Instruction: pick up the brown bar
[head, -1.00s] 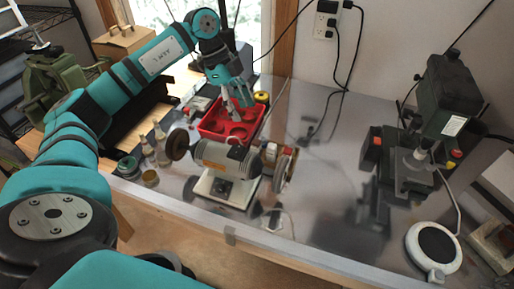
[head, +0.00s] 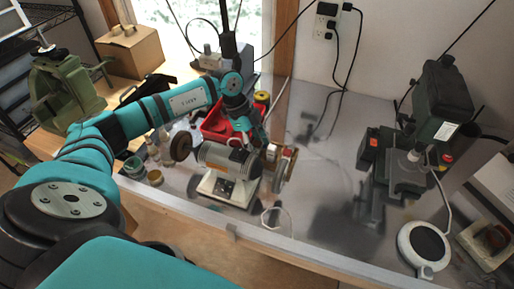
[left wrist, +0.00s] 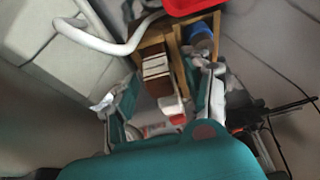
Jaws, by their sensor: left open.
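In the left wrist view a brown bar-like block (left wrist: 156,82) with a pale band stands in a wooden box (left wrist: 184,68). It lies between the spread fingers of my left gripper (left wrist: 165,92), farther out from the camera. I cannot tell the exact gap, and no contact shows. In the head view my left gripper (head: 252,135) points down behind the bench grinder (head: 222,160), beside the red tray (head: 213,128). The bar cannot be made out in the head view. My right gripper is not in view.
A blue round thing (left wrist: 198,38) sits in the wooden box beside the block. A white tube (left wrist: 98,42) curves close by. Small bottles (head: 152,152) stand left of the grinder. A drill press (head: 440,105) stands at the right. The bench middle is fairly clear.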

